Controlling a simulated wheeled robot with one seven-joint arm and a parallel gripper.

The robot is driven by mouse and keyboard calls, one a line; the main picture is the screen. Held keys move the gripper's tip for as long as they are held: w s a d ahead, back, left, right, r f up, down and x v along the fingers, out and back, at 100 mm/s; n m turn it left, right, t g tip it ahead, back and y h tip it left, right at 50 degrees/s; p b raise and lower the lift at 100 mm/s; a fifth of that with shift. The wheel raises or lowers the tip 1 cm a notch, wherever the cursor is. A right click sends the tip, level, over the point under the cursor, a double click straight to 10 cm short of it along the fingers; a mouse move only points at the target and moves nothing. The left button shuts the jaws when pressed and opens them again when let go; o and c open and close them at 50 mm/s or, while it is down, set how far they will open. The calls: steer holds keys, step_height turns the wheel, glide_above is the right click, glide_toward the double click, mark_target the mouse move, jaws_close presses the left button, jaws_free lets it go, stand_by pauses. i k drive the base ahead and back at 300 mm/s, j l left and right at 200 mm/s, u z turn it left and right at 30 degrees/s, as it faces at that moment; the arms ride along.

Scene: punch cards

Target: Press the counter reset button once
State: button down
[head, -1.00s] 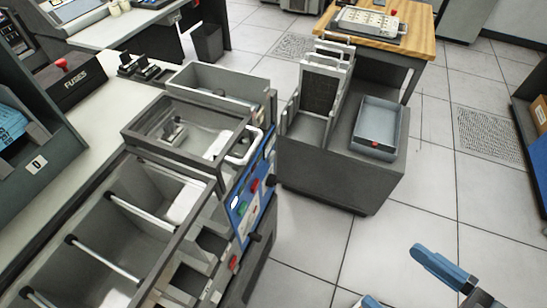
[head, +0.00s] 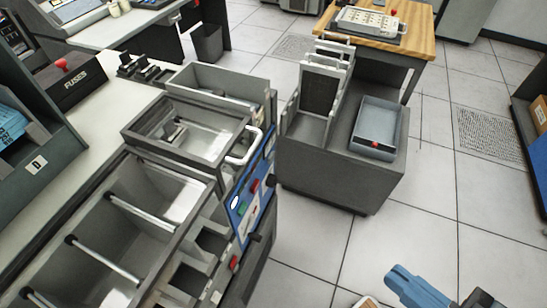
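A blue control panel (head: 264,160) is on the right side of the grey card machine (head: 113,160). It carries a white oval button (head: 235,202), a red button (head: 255,184), a green button (head: 243,210) and a dark knob (head: 270,180). No label is readable, so I cannot tell which one is the counter reset button. My gripper (head: 384,287) is at the bottom edge, right of and apart from the panel. One blue finger shows; a small pale tip beside it may be the other finger. The rest is cut off, and I see nothing held.
A dark grey cart (head: 315,179) with a grey-blue tray (head: 380,110) stands behind the panel. A wooden-topped table (head: 415,40) is further back. The tiled floor between the machine and my gripper is clear.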

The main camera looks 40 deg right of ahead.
mark_target(270, 158)
steer(key=k+j+z, duration=0.1)
steer(key=j+z, duration=0.15)
steer(key=j, duration=0.15)
steer(key=k+j+z, duration=0.15)
steer(key=j+z, duration=0.15)
steer(key=k+j+z, duration=0.25)
steer(key=j, duration=0.2)
